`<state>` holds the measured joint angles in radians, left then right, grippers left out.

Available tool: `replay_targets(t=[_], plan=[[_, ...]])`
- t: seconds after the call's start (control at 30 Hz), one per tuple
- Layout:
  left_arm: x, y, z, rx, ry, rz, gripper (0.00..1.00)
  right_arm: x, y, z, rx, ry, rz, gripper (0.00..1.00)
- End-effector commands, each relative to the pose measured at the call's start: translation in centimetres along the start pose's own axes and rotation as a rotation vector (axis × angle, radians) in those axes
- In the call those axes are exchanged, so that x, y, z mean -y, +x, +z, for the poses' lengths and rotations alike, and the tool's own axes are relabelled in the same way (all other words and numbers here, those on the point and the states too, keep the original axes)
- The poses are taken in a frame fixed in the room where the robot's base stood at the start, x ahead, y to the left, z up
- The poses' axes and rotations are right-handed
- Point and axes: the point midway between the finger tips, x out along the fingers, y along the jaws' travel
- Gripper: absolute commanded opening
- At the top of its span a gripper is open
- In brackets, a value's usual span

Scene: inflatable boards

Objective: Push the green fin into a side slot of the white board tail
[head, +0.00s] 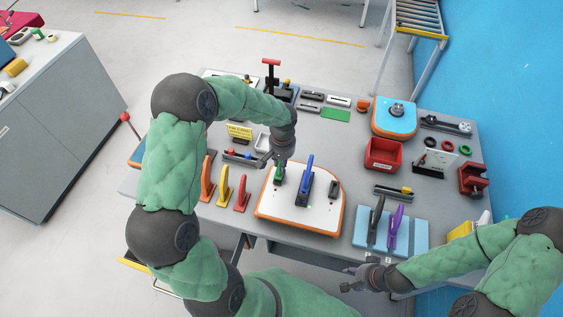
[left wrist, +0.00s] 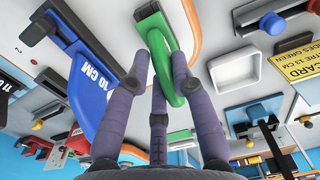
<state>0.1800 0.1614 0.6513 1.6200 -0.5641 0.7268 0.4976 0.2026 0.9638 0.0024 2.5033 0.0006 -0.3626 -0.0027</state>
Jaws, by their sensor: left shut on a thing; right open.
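The white board tail (head: 290,213) with an orange rim lies on the table, a blue fin (head: 306,178) standing in its dark middle box. My left gripper (head: 277,161) is over the board's left side, shut on the green fin (head: 279,174). In the left wrist view the green fin (left wrist: 168,50) sits between the fingers, its base at the board surface; whether it is in a slot I cannot tell. The blue fin, marked 10 CM (left wrist: 98,95), stands beside it there. A dark side slot piece (head: 333,188) is on the board's right side. My right gripper (head: 352,282) is open and empty at the front edge.
Orange, yellow and red fins (head: 224,188) stand left of the board. A light blue block (head: 365,233) with black and purple fins is at right. A red bin (head: 383,154) and a yellow card (head: 239,132) stand behind the board.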

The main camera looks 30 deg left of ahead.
Motion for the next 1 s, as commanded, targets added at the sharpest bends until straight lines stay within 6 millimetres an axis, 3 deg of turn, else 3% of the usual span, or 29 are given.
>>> replay_targets(t=[0.57,0.6,0.67,1.0], plan=[[0.0,1.3,0.0,0.001,0.0,0.0,0.0,-0.4,1.1,0.0,0.0,0.0,0.0,0.43],[0.0,1.3,0.0,0.001,0.0,0.0,0.32,-0.4,1.0,0.0,0.0,0.0,0.0,0.43],[0.0,1.2,0.0,0.001,0.0,0.0,0.49,-0.4,1.0,0.0,0.0,0.0,0.0,0.43],[0.0,1.1,0.0,0.0,0.0,0.0,0.51,-0.3,1.0,0.0,0.0,0.0,0.0,0.43]])
